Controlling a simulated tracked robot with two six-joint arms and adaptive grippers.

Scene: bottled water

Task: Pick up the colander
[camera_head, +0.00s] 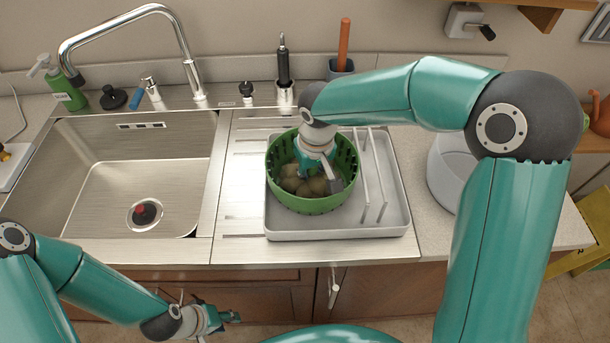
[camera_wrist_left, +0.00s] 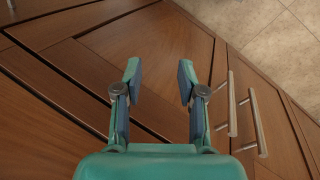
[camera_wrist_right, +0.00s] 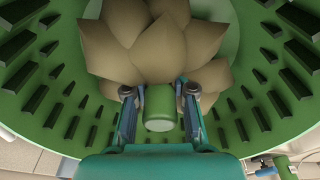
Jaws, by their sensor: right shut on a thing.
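The green slotted colander (camera_head: 312,204) stands on the grey drying tray (camera_head: 400,218) right of the sink and holds several brownish, leafy-looking pieces (camera_head: 305,185). In the right wrist view the colander's slotted wall (camera_wrist_right: 262,95) surrounds these pieces (camera_wrist_right: 150,45). My right gripper (camera_head: 318,178) reaches down into the colander.
The empty steel sink (camera_head: 100,185) with a tall faucet (camera_head: 185,50) is on the left. A white pot (camera_head: 450,175) stands right of the tray. A soap bottle (camera_head: 65,90) and a holder with an orange handle (camera_head: 343,45) stand along the back.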

